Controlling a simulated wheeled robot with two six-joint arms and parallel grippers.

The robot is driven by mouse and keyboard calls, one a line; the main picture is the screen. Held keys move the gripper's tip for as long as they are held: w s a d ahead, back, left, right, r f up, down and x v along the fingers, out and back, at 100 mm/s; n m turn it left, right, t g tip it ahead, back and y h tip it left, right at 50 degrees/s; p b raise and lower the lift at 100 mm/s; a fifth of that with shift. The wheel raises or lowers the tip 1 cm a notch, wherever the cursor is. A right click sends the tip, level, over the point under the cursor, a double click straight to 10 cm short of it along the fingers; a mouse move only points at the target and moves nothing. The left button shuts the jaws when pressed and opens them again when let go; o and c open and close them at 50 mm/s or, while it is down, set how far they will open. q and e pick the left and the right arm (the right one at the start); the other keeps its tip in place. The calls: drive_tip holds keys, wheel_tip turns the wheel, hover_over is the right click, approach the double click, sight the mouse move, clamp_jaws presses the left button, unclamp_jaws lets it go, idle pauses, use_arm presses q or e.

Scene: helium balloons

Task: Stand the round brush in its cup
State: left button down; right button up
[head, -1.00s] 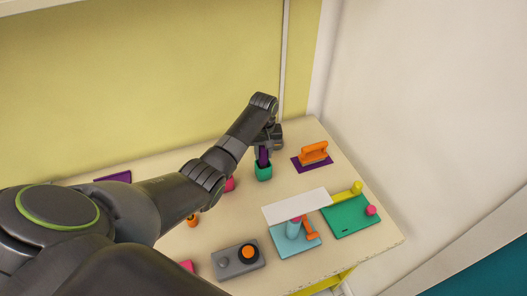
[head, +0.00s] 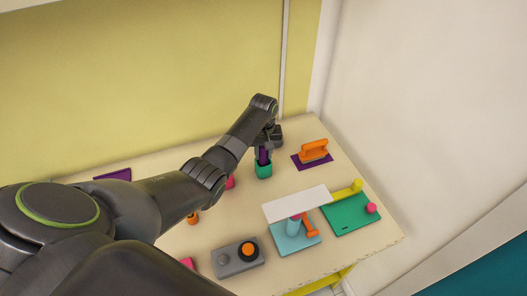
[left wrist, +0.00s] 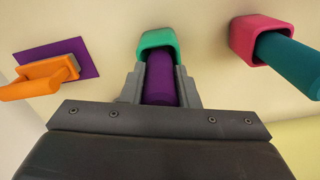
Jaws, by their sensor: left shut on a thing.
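The round brush shows as a purple cylindrical handle (head: 263,157) standing about upright at the green cup (head: 264,171). My left gripper (head: 267,147) is above the cup and shut on the handle. In the left wrist view the purple handle (left wrist: 161,80) sits between the two fingers, and its far end goes in at the rim of the green cup (left wrist: 158,40). The brush's lower end is hidden by the cup, so I cannot tell how deep it sits. My right gripper is not in view.
A pink cup (left wrist: 250,38) with a teal handle (left wrist: 288,62) in it stands beside the green cup. An orange-handled tool (head: 314,151) sits on a purple mat to the right. A grey block with an orange knob (head: 248,252) and a white board (head: 296,204) lie nearer.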

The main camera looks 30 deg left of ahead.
use_arm(q)
drive_tip(key=shift+f, duration=0.1)
idle(0.6)
drive_tip(key=shift+f+b, duration=0.35)
drive_tip(key=shift+f, duration=0.35)
drive_tip(key=c, duration=1)
unclamp_jaws()
drive_tip(key=shift+c, duration=0.2)
drive_tip(key=shift+o, duration=0.4)
drive_tip(key=o, duration=1)
drive_tip(key=shift+c, duration=0.2)
drive_tip(key=shift+r, duration=0.15)
drive_tip(key=shift+r+p, duration=0.4)
drive_tip(key=shift+r, duration=4.05)
drive_tip(key=shift+s+f, duration=0.1)
drive_tip(key=shift+f, duration=0.05)
